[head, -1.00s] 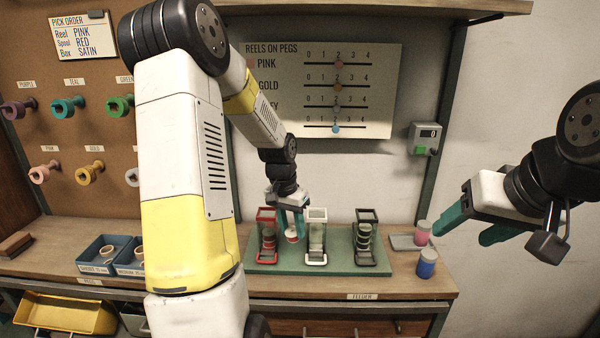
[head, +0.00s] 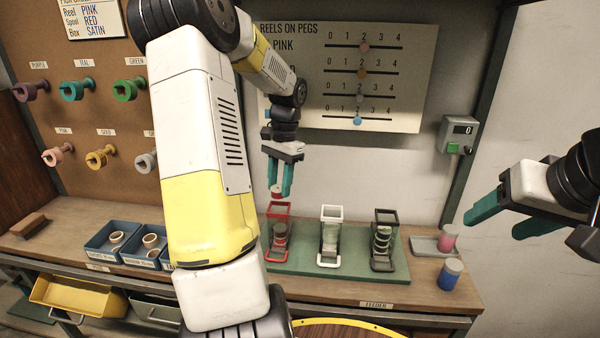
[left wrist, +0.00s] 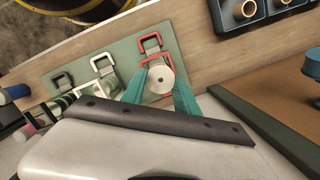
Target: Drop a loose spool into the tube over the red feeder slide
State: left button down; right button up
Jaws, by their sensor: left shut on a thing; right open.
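My left gripper (head: 281,178) is shut on a small spool (head: 276,191) with a pale top and a red edge. It holds the spool just above the red feeder slide (head: 278,210), close over the top of its frame. In the left wrist view, the spool (left wrist: 160,79) sits between the teal fingers, its round pale end facing the camera. The red frame (left wrist: 150,46) shows just beyond it. The spool hides part of the tube, so I cannot tell whether they are lined up. My right gripper (head: 492,215) is open and empty at the far right.
A white feeder (head: 330,235) and a black feeder (head: 384,240) stand right of the red one on a green base (head: 350,260). Blue bins (head: 103,242) with rings lie left.

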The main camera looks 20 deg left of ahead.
pick_arm(q)
jog(key=shift+f, duration=1.8)
jog(key=shift+s, duration=0.1)
jog(key=c, duration=0.8)
grip_release()
jog(key=shift+c, duration=0.2)
